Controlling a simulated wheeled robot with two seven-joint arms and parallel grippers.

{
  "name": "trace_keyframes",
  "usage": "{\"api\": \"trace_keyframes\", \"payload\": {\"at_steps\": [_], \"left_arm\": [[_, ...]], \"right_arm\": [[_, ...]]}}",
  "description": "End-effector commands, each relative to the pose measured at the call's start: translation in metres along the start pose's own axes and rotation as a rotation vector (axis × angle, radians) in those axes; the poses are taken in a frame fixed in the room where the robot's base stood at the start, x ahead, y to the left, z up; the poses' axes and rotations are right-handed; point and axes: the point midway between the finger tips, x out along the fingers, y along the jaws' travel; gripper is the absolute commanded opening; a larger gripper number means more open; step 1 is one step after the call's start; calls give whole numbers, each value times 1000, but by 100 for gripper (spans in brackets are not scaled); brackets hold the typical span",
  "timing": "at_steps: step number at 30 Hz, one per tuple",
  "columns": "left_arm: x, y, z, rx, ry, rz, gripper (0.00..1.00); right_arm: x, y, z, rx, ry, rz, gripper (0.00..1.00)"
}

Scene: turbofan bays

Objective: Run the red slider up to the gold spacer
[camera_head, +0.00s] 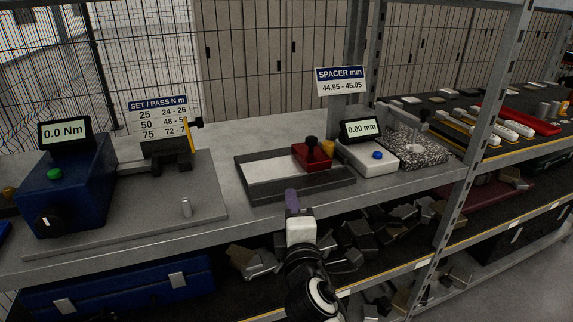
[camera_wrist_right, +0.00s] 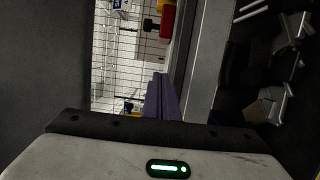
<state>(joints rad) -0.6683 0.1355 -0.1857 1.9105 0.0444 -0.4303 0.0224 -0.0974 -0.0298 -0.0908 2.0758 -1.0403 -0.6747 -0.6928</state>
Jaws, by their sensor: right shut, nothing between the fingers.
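The red slider (camera_head: 311,160) with a black knob sits at the right part of a low grey tray fixture (camera_head: 262,193) with a pale plate. The gold spacer (camera_head: 327,148) stands right behind the slider's right side; I cannot tell whether they touch. The slider's red body also shows in the right wrist view (camera_wrist_right: 167,20). My right gripper (camera_head: 291,198), with purple fingers, is shut and empty. It is in front of the bench's front edge, to the lower left of the slider and apart from it. The fingers also show in the right wrist view (camera_wrist_right: 160,97). My left gripper is not in view.
A white gauge (camera_head: 367,158) reading 0.00 mm stands right of the tray, beside a speckled block (camera_head: 416,150). A blue torque tester (camera_head: 66,190) and its grey plate are at left. A spacer sign (camera_head: 341,80) stands behind. A lower shelf holds many metal parts.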

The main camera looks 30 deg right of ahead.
Motion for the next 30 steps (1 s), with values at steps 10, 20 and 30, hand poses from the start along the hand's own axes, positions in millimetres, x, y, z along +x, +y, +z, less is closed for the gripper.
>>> {"api": "trace_keyframes", "payload": {"at_steps": [10,20,30], "left_arm": [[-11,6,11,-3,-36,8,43],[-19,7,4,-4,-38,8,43],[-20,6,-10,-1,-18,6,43]], "right_arm": [[49,3,0,0,1,2,0],[104,2,15,-2,-1,-2,0],[109,-1,38,3,1,-2,0]]}}
